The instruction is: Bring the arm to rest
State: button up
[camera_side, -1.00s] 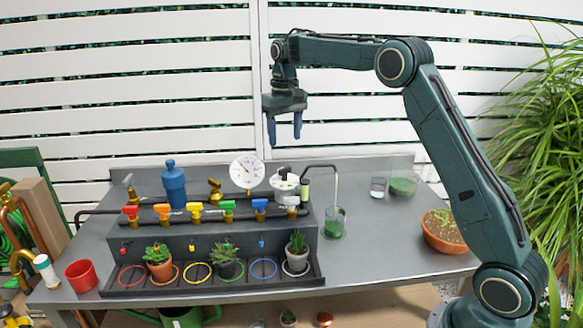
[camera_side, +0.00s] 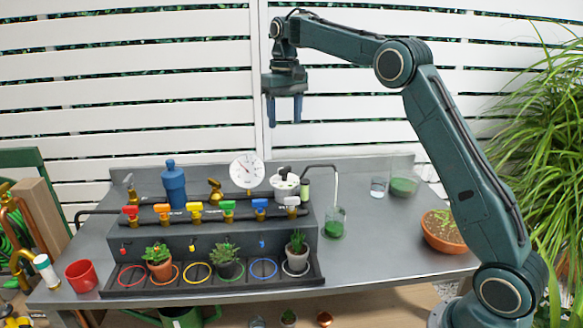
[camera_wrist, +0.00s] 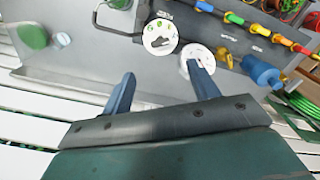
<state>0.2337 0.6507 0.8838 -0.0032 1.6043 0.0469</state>
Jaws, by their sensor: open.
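My gripper (camera_side: 285,110) hangs in the air above the back of the bench, in front of the white slatted fence, with its blue fingers pointing down. In the wrist view the two fingers (camera_wrist: 163,95) stand apart with nothing between them. The gripper is open and empty, well clear of the bench things below it. The grey bench (camera_side: 375,255) lies below.
A valve manifold with coloured handles (camera_side: 228,208), a blue bottle (camera_side: 174,188) and a gauge (camera_side: 246,170) stand below left. A tray (camera_side: 205,284) holds several potted plants. A glass with green gravel (camera_side: 334,226) and a terracotta bowl (camera_side: 440,236) stand right.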

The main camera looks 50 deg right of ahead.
jog(key=s+a+r+n+t, duration=0.1)
jog(key=s+a+r, duration=0.25)
jog(key=s, duration=0.55)
jog(key=s+a+r+n+t, duration=0.1)
jog(key=s+a+r+t, duration=0.15)
jog(key=s+a, duration=0.4)
jog(key=s+a+f, duration=0.1)
jog(key=s+f, duration=0.2)
jog(key=s, duration=0.4)
jog(key=s+a+f+t, duration=0.1)
jog(key=s+f, duration=0.2)
jog(key=s, duration=0.4)
jog(key=s+a+f+n+t, duration=0.1)
jog(key=s+f, duration=0.2)
jog(key=s, duration=0.4)
